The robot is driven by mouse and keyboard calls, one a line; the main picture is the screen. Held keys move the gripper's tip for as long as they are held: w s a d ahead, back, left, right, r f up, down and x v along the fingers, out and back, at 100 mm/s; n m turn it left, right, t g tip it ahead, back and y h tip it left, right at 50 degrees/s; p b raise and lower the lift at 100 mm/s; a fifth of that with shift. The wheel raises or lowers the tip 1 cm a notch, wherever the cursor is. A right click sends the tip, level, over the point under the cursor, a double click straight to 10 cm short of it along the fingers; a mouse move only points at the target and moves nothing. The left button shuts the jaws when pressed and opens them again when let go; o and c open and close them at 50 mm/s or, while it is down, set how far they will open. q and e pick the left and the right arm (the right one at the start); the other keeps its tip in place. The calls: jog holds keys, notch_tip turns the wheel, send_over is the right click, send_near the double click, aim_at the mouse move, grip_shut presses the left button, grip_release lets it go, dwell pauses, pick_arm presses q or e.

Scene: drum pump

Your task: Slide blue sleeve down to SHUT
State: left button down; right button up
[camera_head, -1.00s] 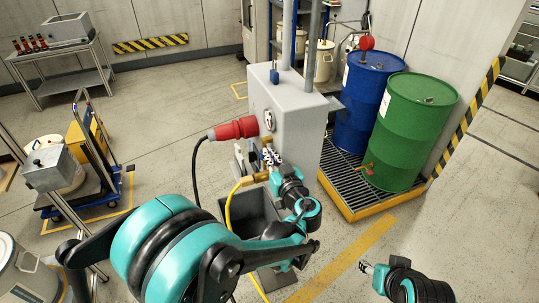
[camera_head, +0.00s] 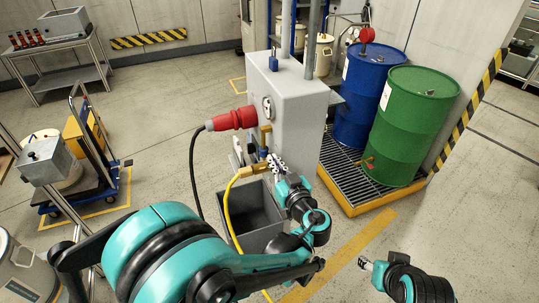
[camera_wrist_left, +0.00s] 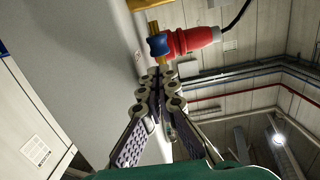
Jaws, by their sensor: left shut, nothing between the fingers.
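The blue sleeve (camera_wrist_left: 158,46) sits around an upright brass stem in the left wrist view, beside the red plug (camera_wrist_left: 190,41). In the head view a small blue part on brass fittings (camera_head: 265,131) shows just right of the plug, partly hidden. My left gripper (camera_head: 275,163) is just below it, in front of the grey cabinet. In the left wrist view its fingertips (camera_wrist_left: 160,76) are together and empty, with the brass stem end close beyond them; whether they touch it I cannot tell. My right gripper (camera_head: 365,264) is low at the right, away from the cabinet.
The grey cabinet (camera_head: 302,115) stands close to my left gripper. A yellow hose (camera_head: 227,205) and a black cable hang nearby, and a grey open bin (camera_head: 252,222) is below. Blue (camera_head: 371,95) and green (camera_head: 418,125) drums stand on a grated pallet at the right.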

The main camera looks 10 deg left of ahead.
pick_arm(q)
jog(key=v, duration=0.7)
jog(key=shift+s, duration=0.3)
jog(key=shift+d+r, duration=0.1)
jog(key=shift+d, duration=0.05)
jog(key=s+a+f+m+g+h, duration=0.2)
jog(key=a+f+g, duration=0.1)
jog(key=a, duration=0.2)
jog(key=s+a+f+m+g+h, duration=0.1)
jog(key=s+a+f+g, duration=0.15)
jog(key=a, duration=0.25)
jog(key=s+f+m+g+h, duration=0.1)
jog(key=s+f+m+h, duration=0.1)
jog(key=s+h, duration=0.4)
jog(key=shift+s+f+m+h+b, duration=0.35)
jog(key=shift+s+m, duration=0.45)
jog(key=shift+s, duration=1.65)
